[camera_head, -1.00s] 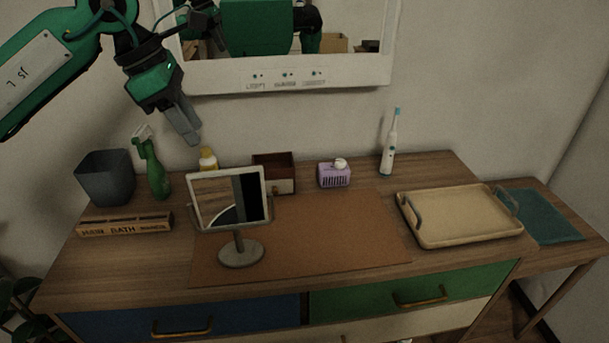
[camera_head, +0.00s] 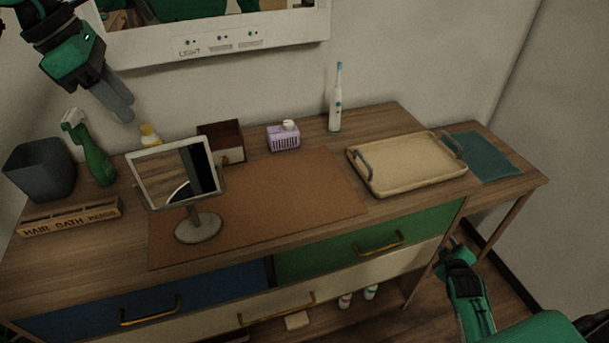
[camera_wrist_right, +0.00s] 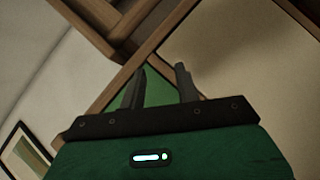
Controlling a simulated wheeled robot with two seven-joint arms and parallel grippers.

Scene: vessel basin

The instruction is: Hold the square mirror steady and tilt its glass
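The square mirror (camera_head: 176,174) stands upright on the left part of the brown mat, its glass tilted a little in a light frame. Its round grey base (camera_head: 199,228) rests on the mat. My left gripper (camera_head: 122,108) hangs above and behind the mirror, apart from it; its fingers look close together, and I cannot tell whether they are shut. My right gripper (camera_head: 451,245) is low at the right, in front of the dresser and away from the mirror. In the right wrist view its two fingers (camera_wrist_right: 163,80) stand apart with nothing between them.
Behind the mirror are a spray bottle (camera_head: 90,150), a yellow-capped bottle (camera_head: 150,135), a brown box (camera_head: 222,143) and a purple holder (camera_head: 283,138). A grey bin (camera_head: 40,170) and a label block (camera_head: 70,217) are left. A tray (camera_head: 407,163) is right. The mat's middle (camera_head: 290,195) is clear.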

